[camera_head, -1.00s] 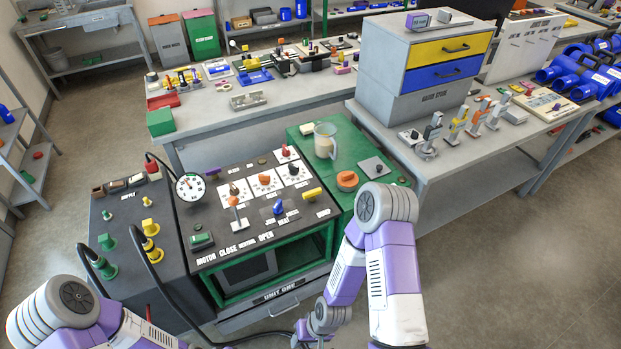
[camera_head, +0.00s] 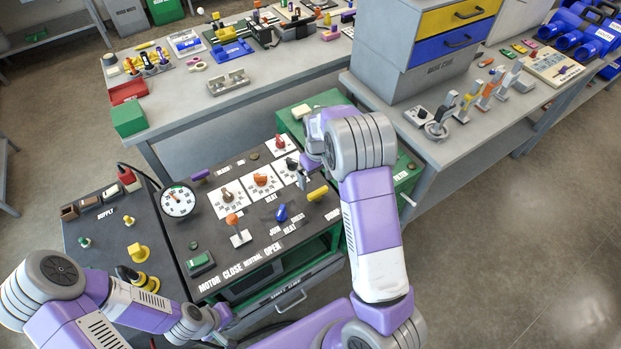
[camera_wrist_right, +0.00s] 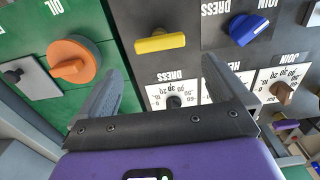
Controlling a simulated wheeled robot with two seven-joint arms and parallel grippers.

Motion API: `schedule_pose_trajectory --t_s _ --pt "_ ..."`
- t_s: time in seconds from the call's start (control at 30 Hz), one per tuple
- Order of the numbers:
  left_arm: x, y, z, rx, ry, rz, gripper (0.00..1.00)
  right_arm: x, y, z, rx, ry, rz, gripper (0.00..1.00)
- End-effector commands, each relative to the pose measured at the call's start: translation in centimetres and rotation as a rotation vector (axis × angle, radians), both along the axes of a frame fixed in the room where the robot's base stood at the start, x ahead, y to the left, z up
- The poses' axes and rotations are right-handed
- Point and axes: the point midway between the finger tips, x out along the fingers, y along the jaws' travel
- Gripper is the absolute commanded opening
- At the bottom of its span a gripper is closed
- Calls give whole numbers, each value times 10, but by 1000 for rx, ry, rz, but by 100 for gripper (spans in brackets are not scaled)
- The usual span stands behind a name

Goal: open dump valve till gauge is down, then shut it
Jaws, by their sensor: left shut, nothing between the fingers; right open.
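The round white gauge (camera_head: 178,200) stands at the left edge of the black panel, on a black hose; its needle is too small to read. No handle is legibly marked dump. A yellow handle (camera_head: 317,193) sits at the panel's right side and also shows in the right wrist view (camera_wrist_right: 160,43), near a "DRESS" label. A blue knob (camera_head: 281,212) is left of it. My right gripper (camera_head: 306,175) is over the panel's right part; in its wrist view it is open (camera_wrist_right: 160,68) and empty, the yellow handle beyond its fingertips. My left gripper (camera_head: 222,316) is low at the front, shut and empty.
An orange knob (camera_wrist_right: 74,62) sits on the green oil unit beside the panel. Dial cards with knobs (camera_head: 261,180) and an orange-topped lever (camera_head: 235,228) crowd the panel. Yellow fittings (camera_head: 137,252) stand on the supply unit. A drawer box (camera_head: 420,55) stands behind on the bench.

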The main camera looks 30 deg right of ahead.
Motion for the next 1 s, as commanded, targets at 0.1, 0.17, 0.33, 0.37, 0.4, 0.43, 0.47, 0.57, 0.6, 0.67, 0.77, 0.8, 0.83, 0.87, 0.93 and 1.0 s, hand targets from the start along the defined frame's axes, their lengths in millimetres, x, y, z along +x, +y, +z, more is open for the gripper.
schedule_pose_trajectory --t_s 0.1,0.17,0.33,0.37,0.4,0.43,0.47,0.57,0.6,0.67,0.77,0.8,0.83,0.87,0.93,1.0 --pt "-1 0 -3 0 2 -1 0 -2 -1 -17 -1 7 -1 100" --pt "-1 0 -4 -1 3 -1 0 -2 -1 -28 0 7 -1 100" --pt "-1 0 -7 0 2 -1 0 -1 0 -54 1 5 -1 100" --pt "-1 0 -8 0 2 0 0 -1 0 -58 1 4 -2 100" --pt "-1 0 -8 0 2 -1 0 -2 0 -62 1 5 -1 100" --pt "-1 0 -8 0 2 -1 0 -2 0 -65 1 5 -1 100" --pt "-1 0 -9 0 2 -1 0 -1 0 -67 1 4 -1 100" --pt "-1 0 -9 0 2 -1 0 -1 0 -71 1 2 0 100" --pt "-1 0 -9 0 2 -1 0 -1 0 -72 1 2 0 100" --pt "-1 0 -9 0 2 -1 0 -1 0 -72 1 2 0 100" --pt "-1 0 -9 0 2 -1 0 -1 0 -72 1 2 0 100" --pt "-1 0 -9 0 2 -1 0 -1 0 -72 1 2 -1 100" --pt "-1 0 -9 0 2 -1 0 -1 0 -72 1 2 -1 98" --pt "-1 0 -9 0 2 -1 0 -1 0 -72 1 2 -1 94" --pt "-1 0 -9 0 2 -1 0 -1 0 -72 1 2 -1 83" --pt "-1 0 -9 0 2 -1 0 -1 0 -72 1 2 -1 72"
